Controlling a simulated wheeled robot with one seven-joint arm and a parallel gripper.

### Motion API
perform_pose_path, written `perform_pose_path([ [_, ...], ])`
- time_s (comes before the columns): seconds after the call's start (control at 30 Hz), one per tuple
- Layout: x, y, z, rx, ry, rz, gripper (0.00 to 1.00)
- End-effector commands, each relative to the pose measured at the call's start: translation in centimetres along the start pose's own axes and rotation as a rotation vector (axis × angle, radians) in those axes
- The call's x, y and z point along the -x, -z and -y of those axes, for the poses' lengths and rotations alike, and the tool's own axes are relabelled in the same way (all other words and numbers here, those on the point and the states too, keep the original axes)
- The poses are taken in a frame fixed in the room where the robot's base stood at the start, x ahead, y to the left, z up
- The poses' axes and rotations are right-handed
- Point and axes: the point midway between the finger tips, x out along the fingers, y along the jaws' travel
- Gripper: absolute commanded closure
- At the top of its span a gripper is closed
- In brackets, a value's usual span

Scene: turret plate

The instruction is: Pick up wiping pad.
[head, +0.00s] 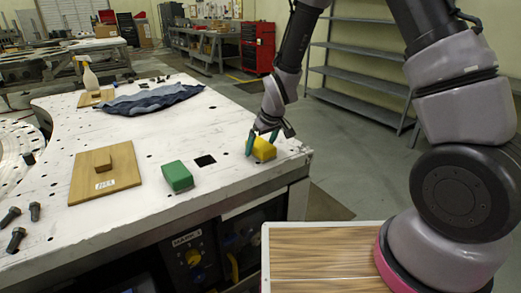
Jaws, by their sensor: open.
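A small yellow block-like pad (264,150), which looks like the wiping pad, lies on the white plate (225,170) near its right corner. My gripper (261,146) points down over it, with its teal fingers open on either side of the yellow pad. I cannot tell whether the fingers touch it. The pad appears to rest on the plate, its upper part partly hidden by the gripper. A green block (177,176) lies to the left on the plate, apart from the gripper.
A wooden board with a small block on it (88,188) lies left of the green block. A blue cloth (152,99) and a spray bottle (89,77) are farther back. The plate's right edge is close to my gripper.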

Motion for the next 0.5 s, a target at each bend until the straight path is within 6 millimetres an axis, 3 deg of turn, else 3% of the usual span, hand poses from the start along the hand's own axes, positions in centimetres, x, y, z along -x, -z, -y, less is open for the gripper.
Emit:
perform_pose_path([
  [0.4,-0.23,-0.10,0.01,0.000,0.000,0.000,0.00],
  [0.43,-0.23,-0.10,0.01,0.000,0.000,0.000,0.04],
  [0.5,-0.23,-0.10,0.00,0.000,0.000,0.000,0.31],
])
